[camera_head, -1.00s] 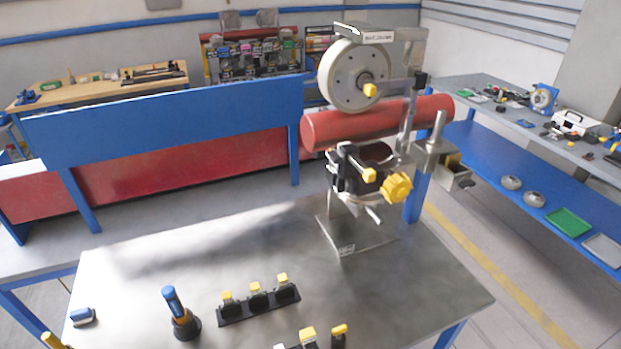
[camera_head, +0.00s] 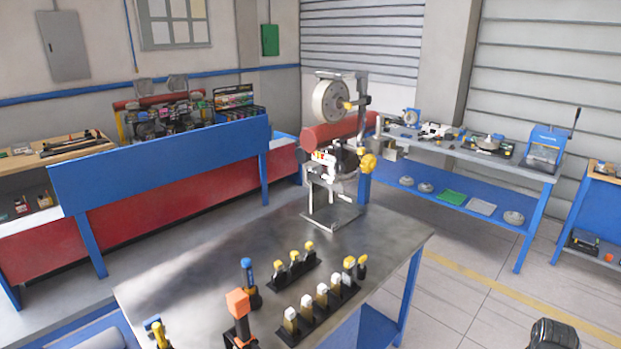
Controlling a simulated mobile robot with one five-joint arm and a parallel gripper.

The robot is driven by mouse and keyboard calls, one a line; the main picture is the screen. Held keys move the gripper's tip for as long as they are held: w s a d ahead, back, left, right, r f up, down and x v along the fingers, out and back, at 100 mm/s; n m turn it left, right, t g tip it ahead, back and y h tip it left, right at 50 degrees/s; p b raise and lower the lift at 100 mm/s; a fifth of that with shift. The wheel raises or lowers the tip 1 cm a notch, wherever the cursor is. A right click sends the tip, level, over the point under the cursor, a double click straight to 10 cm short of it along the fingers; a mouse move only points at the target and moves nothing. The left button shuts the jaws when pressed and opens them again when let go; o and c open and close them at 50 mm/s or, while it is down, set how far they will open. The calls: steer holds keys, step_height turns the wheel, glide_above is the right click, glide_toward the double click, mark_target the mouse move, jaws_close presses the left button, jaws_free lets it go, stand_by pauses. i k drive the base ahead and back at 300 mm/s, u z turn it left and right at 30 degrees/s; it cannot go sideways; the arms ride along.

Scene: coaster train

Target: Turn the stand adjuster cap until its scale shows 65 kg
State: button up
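A metal stand (camera_head: 331,214) is on the far part of the grey table, with a pale wheel (camera_head: 331,101) at its top and a red cylinder (camera_head: 325,134) showing behind. A yellow lobed knob (camera_head: 367,162) is on the stand's right side. A smaller yellow knob (camera_head: 348,105) is beside the wheel. I cannot tell which part is the adjuster cap, and no kg scale is readable at this distance. My gripper's fingers are not in view.
The grey table (camera_head: 190,262) holds a blue-topped tool (camera_head: 249,280), an orange-topped tool (camera_head: 238,306) and racks of yellow- and white-topped pieces (camera_head: 323,297). A blue bench (camera_head: 470,155) stands at right. Tiled floor (camera_head: 470,310) is open at lower right. A dark rounded shape is at the bottom right edge.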

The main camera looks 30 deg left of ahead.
mark_target(367, 164)
steer(key=k, duration=0.5)
steer(key=u, duration=1.1)
steer(key=i, duration=1)
steer(key=z, duration=0.05)
